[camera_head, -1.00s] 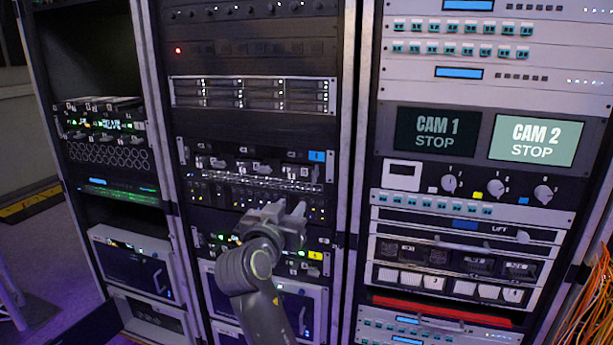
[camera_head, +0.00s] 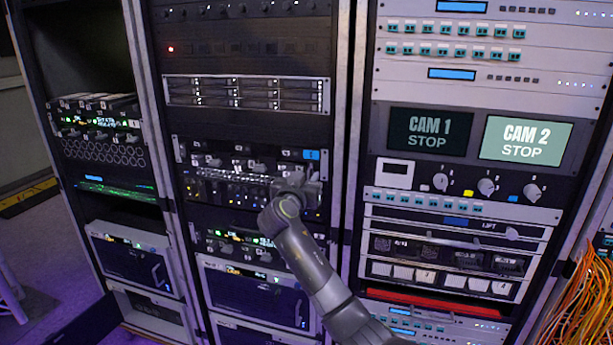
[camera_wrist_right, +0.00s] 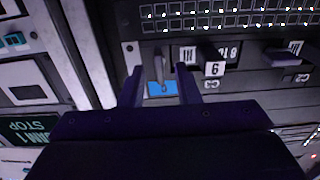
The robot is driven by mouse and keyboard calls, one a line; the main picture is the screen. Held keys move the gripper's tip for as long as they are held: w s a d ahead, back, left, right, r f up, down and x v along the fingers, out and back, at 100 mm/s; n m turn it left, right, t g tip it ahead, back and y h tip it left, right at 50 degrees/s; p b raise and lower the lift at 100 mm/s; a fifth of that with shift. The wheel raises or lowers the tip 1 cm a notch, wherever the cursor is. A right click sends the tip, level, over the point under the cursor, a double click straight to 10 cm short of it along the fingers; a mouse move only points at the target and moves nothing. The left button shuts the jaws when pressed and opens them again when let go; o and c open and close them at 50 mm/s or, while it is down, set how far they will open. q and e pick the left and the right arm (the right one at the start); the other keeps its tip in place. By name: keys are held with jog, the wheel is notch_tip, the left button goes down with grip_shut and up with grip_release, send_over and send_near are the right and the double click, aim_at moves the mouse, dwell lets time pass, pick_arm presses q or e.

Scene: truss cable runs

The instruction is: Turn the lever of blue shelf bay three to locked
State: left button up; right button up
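The blue shelf is the dark unit in the middle rack, marked by a blue label (camera_head: 312,155) at its right end. Several small levers and tags (camera_head: 236,165) run along it, too small to read in the head view. My right gripper (camera_head: 308,185) is just below the blue label. In the right wrist view the gripper (camera_wrist_right: 160,74) is open. A grey upright lever (camera_wrist_right: 160,64) and the blue label (camera_wrist_right: 162,88) show between its fingers, with no clear contact. A tag reading 6 (camera_wrist_right: 213,69) is beside them. My left gripper is not in view.
The rack's metal upright (camera_wrist_right: 88,55) stands close beside the fingers in the wrist view. The right rack holds CAM screens (camera_head: 525,138), knobs (camera_head: 486,187) and a red strip (camera_head: 430,304). Orange cables (camera_head: 575,310) hang at the far right.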

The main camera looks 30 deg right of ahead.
jog(key=shift+w+d, duration=0.15)
jog(key=shift+d, duration=0.05)
grip_shut()
